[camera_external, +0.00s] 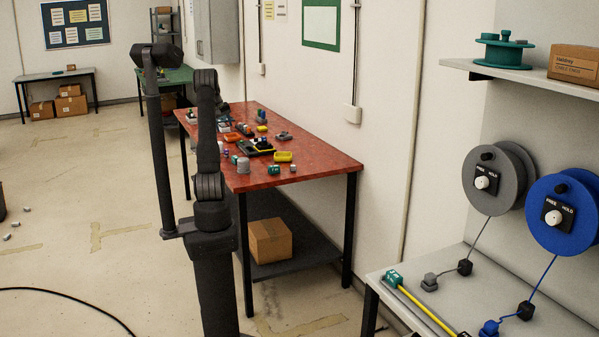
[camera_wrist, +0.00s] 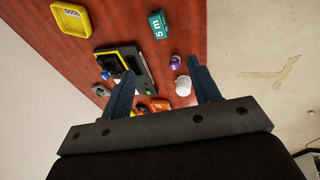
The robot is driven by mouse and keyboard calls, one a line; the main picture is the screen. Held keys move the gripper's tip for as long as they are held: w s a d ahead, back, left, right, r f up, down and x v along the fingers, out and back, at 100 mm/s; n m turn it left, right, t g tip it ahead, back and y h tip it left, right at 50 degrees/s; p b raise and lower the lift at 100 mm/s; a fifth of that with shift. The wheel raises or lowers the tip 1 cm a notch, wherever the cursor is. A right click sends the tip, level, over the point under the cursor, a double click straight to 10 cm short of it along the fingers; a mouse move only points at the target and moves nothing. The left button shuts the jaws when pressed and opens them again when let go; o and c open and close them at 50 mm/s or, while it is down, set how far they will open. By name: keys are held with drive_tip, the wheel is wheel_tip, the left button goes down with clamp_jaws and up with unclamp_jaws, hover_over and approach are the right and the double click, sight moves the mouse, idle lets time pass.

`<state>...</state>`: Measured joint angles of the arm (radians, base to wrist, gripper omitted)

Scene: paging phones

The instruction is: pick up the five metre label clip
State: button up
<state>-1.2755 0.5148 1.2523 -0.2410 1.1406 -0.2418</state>
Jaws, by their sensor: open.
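The five metre label clip (camera_wrist: 158,25) is a small teal block with white "5 m" lettering. It lies on the red table top at the upper middle of the wrist view. A small teal block near the table's front edge in the external view (camera_external: 274,170) appears to be the same clip. My gripper (camera_wrist: 160,68) is open, with its two dark fingers apart and nothing held between them. In the wrist view the clip lies beyond the fingertips, apart from them. In the external view my arm mostly hides the gripper.
A yellow "GOOD" tray (camera_wrist: 72,18) and a black-and-yellow device (camera_wrist: 125,66) lie left of the clip. A purple item (camera_wrist: 175,62) and a white cylinder (camera_wrist: 183,85) are close to the right finger. Several small parts crowd the red table (camera_external: 325,165); its right end is clear.

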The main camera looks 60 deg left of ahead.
drive_tip(key=w+a+f+g, duration=0.2)
drive_tip(key=w+f+g, duration=0.15)
drive_tip(key=w, duration=0.35)
hover_over(236, 157)
drive_tip(key=d, duration=0.1)
drive_tip(key=shift+h, duration=0.3)
drive_tip(key=f, duration=1.2)
drive_tip(key=shift+w+f, duration=0.2)
drive_tip(key=shift+f, duration=0.05)
drive_tip(key=shift+s+a+f, duration=0.1)
drive_tip(key=shift+a+f, duration=0.15)
drive_tip(key=shift+f, duration=0.65)
drive_tip(key=shift+s+a+f, duration=0.1)
drive_tip(key=shift+a+f, duration=0.1)
drive_tip(key=shift+f, duration=0.65)
drive_tip(key=shift+s+a+f, duration=0.1)
drive_tip(key=shift+a+f, duration=0.15)
drive_tip(key=shift+f, duration=0.65)
drive_tip(key=c, duration=1.1)
